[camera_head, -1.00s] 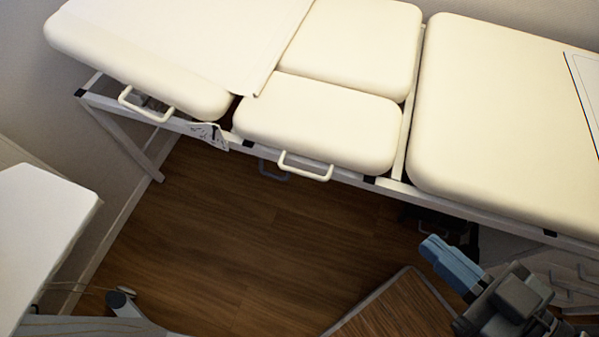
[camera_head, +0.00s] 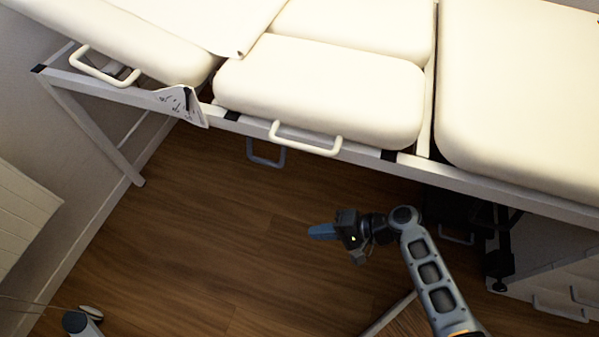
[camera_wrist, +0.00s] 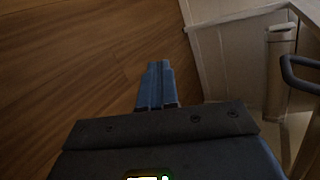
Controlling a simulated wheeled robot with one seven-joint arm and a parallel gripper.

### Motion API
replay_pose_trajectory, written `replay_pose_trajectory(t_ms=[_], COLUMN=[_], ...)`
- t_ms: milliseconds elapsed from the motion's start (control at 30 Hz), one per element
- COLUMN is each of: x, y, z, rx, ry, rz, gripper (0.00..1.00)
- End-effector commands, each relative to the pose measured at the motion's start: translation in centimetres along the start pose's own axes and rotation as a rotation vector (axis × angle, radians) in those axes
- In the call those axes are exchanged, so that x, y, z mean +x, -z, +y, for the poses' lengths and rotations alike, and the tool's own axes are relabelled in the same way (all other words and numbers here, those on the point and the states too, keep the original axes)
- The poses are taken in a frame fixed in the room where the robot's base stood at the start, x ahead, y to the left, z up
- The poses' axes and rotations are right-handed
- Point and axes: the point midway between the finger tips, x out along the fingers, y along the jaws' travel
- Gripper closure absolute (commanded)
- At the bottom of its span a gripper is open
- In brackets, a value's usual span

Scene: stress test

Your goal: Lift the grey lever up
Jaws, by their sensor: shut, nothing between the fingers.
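The grey lever (camera_head: 266,153) is a dark grey U-shaped handle hanging below the front rail of the cream couch. It sits just left of and below a cream handle (camera_head: 305,138). My gripper (camera_head: 314,231) has blue fingers, closed together and empty. It is over the floor, below and to the right of the lever in the head view, and apart from it. In the wrist view, my gripper's fingers (camera_wrist: 158,66) are side by side. A dark grey curved handle (camera_wrist: 290,72) at the right edge there looks like the lever, partly cut off.
The couch frame's front rail (camera_head: 466,181) runs above my arm. Another cream handle (camera_head: 104,67) is at the left. A paper sheet (camera_head: 182,103) hangs near the rail. White drawers (camera_head: 560,285) stand at lower right. Wooden floor (camera_head: 200,230) is open on the left.

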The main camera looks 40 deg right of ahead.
Motion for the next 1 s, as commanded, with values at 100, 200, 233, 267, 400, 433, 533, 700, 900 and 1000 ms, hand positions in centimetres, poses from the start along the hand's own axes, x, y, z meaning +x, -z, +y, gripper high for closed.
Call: replay_pose_trajectory(t_ms=[100, 200, 233, 267, 400, 433, 533, 700, 900, 1000], x=[0.9, -0.2, -0.8, -1.4, -4.5, -5.1, -6.7, -7.8, -7.8, -7.7], y=[5.3, 8.8, 9.7, 10.6, 13.8, 14.3, 15.4, 15.9, 15.8, 15.8], z=[-1.6, -3.8, -4.5, -5.1, -7.5, -7.9, -8.8, -9.5, -9.5, -9.5], rx=[0.067, 0.095, 0.099, 0.100, 0.089, 0.085, 0.071, 0.062, 0.062, 0.062], ry=[0.153, 0.281, 0.318, 0.353, 0.487, 0.508, 0.561, 0.592, 0.591, 0.590], rz=[-0.114, -0.212, -0.240, -0.266, -0.365, -0.381, -0.419, -0.443, -0.443, -0.443], gripper=[1.00, 1.00, 1.00, 1.00, 1.00, 1.00, 1.00, 1.00, 1.00, 1.00])
